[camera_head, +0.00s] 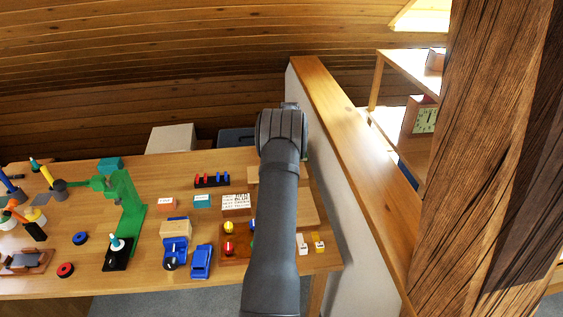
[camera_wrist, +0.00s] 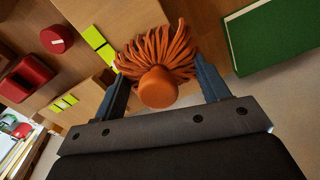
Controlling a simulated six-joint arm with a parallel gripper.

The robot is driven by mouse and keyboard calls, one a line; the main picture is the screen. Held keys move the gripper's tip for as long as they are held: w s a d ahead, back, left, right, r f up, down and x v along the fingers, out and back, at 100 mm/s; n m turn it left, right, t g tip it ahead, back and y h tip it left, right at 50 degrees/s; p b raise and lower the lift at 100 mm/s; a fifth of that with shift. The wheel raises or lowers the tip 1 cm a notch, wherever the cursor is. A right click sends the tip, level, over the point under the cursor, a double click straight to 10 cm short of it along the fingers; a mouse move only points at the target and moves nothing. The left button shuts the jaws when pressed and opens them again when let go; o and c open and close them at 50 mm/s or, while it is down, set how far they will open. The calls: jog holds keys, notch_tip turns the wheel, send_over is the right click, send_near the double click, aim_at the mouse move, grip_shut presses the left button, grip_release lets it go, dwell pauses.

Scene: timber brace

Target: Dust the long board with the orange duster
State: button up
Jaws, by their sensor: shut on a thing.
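The orange duster (camera_wrist: 158,87) shows in the wrist view, with a rounded orange end towards me and orange strands fanning out beyond it. My gripper (camera_wrist: 161,72) is shut on it, one finger on each side. Whether the strands touch anything cannot be told. In the head view my arm hides the gripper and duster. A pale wooden board (camera_head: 308,212) lies on the table's right part, partly behind my arm. Whether it is the long board is unclear.
A wall with a wooden cap (camera_head: 345,112) borders the table's right side. A timber post (camera_head: 485,150) stands further right. A green stand (camera_head: 126,205), blue toy vehicles (camera_head: 201,261) and small blocks crowd the table. The wrist view shows a green panel (camera_wrist: 275,38) and red round piece (camera_wrist: 57,40).

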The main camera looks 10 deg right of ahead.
jog(key=shift+a+f, duration=0.1)
jog(key=shift+a, duration=5.55)
jog(key=shift+a+r, duration=0.1)
jog(key=shift+r, duration=0.1)
notch_tip(320, 180, up, 8)
